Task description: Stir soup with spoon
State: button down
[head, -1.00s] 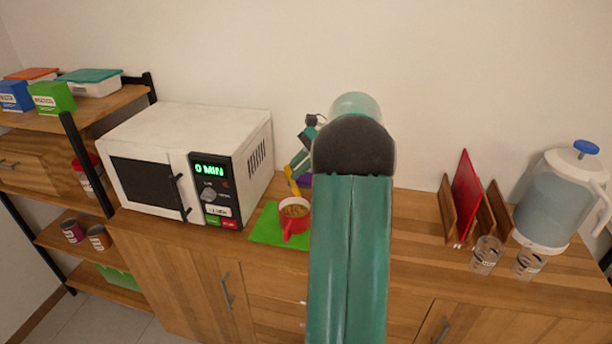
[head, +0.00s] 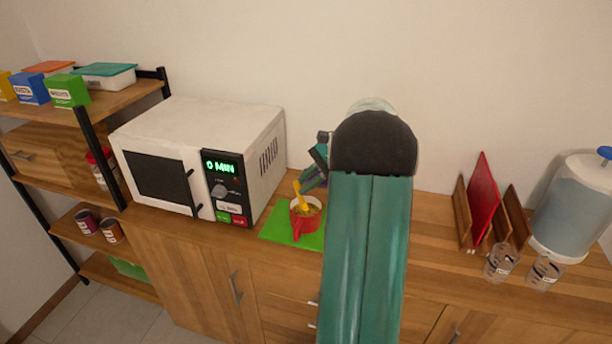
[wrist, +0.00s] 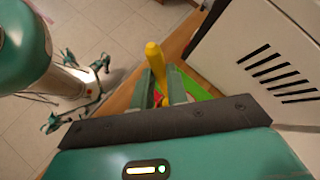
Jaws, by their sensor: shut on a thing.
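A red mug (head: 305,222) with brownish soup in it stands on a green mat (head: 277,226) on the wooden counter. A yellow spoon (head: 299,194) stands tilted with its lower end in the mug. My gripper (wrist: 164,98) is shut on the spoon's handle, just above and behind the mug. In the wrist view the yellow handle (wrist: 153,56) sticks out beyond the fingers. The mug is mostly hidden there behind the fingers, with a little red showing. The spoon's tip is hidden in the mug.
A white microwave (head: 200,150) reading 0 MIN stands left of the mug. To the right are a red board (head: 484,195) in a wooden rack, two glasses (head: 502,262) and a water pitcher (head: 575,205). A shelf (head: 120,100) stands at the far left.

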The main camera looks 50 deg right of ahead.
jog(key=shift+w+d+f, duration=0.25)
jog(key=shift+d+f, duration=0.15)
jog(key=shift+f, duration=0.55)
jog(key=shift+w+d+f, duration=0.2)
jog(key=shift+d+f, duration=0.25)
jog(key=shift+f, duration=0.55)
jog(key=shift+w+d+f, duration=0.25)
jog(key=shift+d+f, duration=0.15)
jog(key=shift+f, duration=0.55)
